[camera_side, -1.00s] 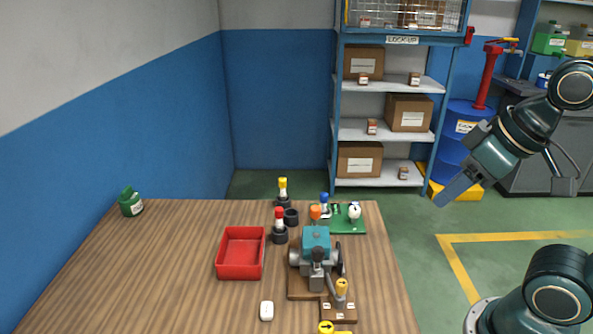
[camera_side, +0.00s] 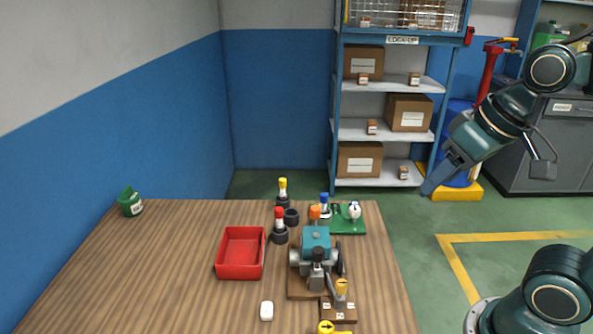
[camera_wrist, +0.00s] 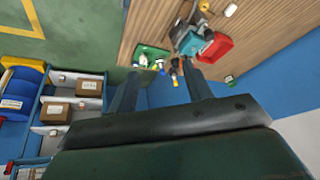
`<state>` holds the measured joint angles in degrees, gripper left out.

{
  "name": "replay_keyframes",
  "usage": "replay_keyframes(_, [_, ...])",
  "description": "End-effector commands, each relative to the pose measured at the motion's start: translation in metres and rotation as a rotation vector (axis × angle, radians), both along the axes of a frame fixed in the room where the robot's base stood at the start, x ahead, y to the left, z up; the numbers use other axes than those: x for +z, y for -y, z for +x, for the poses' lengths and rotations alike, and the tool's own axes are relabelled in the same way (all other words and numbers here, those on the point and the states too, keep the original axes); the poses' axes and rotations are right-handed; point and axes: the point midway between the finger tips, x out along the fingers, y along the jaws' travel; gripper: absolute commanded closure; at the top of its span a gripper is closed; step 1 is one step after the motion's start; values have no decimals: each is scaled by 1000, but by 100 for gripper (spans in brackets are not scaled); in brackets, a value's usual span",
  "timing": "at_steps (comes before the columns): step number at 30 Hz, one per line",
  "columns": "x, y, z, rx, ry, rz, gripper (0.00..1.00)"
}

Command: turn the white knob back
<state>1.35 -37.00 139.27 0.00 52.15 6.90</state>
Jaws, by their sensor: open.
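The white knob (camera_side: 354,211) stands on a small green board (camera_side: 349,228) at the far right corner of the table. The green board (camera_wrist: 150,52) also shows in the wrist view, with small parts on it too blurred to tell apart. My gripper (camera_side: 429,187) is up in the air to the right of the table, apart from the knob and above it in the picture. In the wrist view its two fingers (camera_wrist: 160,85) are spread, with nothing between them. Which way the knob points is too small to tell.
A teal machine (camera_side: 315,250) and an orange-topped lever (camera_side: 341,290) stand in front of the board. Blue, red and yellow-capped bottles (camera_side: 283,188) stand to its left. A red tray (camera_side: 241,253) and a white object (camera_side: 267,311) lie further left. The table's left side is mostly clear.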

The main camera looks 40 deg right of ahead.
Motion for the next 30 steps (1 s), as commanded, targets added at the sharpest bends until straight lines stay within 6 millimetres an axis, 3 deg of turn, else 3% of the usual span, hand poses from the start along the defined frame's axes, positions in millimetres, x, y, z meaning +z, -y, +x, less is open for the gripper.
replay_keyframes(14, [0,26,83,-460,-146,156,50])
replay_keyframes(23, [-19,50,137,-767,-228,232,50])
replay_keyframes(30, [-47,72,178,-1020,-288,279,50])
